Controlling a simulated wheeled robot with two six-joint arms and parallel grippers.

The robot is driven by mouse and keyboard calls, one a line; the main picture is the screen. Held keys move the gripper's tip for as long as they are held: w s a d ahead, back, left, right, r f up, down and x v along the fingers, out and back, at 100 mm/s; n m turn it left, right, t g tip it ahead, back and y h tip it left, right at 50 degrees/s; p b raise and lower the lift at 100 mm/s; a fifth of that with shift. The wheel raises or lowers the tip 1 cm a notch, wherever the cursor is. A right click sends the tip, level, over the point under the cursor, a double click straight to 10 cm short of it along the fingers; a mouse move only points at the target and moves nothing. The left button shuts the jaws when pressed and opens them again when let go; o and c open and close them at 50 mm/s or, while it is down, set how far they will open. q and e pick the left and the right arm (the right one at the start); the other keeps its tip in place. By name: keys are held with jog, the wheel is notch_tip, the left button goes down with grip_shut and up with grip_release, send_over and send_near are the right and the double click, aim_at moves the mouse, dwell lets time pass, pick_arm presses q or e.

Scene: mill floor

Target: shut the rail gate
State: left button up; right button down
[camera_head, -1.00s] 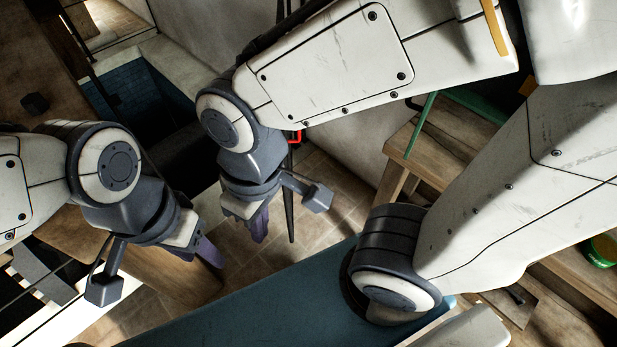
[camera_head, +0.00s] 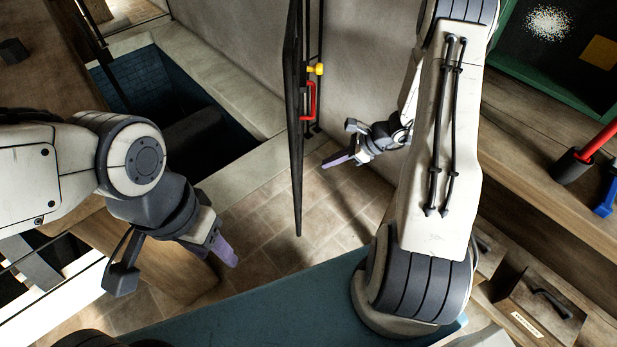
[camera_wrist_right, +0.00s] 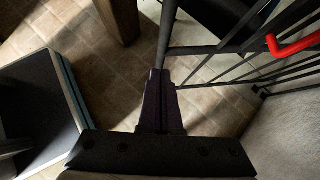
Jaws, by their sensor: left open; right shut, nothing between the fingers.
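The rail gate (camera_head: 298,130), a dark metal frame with bars, shows almost edge-on in the head view, near the pale wall. It carries a red handle (camera_head: 310,102) and a yellow knob (camera_head: 317,69). My right gripper (camera_head: 330,161) is shut and empty, to the right of the gate and below the handle in the picture. In the right wrist view, the gate's end post (camera_wrist_right: 167,30) rises just beyond the closed fingertips (camera_wrist_right: 160,75); contact cannot be told. The red handle (camera_wrist_right: 292,46) is at the right there. My left gripper (camera_head: 227,255) is open and empty, left of the gate.
A blue-tiled pit (camera_head: 155,85) with a pale rim lies at the back left. Tiled floor (camera_head: 265,225) is clear around the gate's foot. A wooden bench (camera_head: 535,150) with tools stands at the right. A drawer box (camera_head: 530,310) is at the lower right.

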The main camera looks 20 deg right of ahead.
jog(key=b+x, duration=0.1)
jog(key=x, duration=0.9)
jog(key=shift+d+f, duration=0.25)
jog(key=shift+d, duration=0.05)
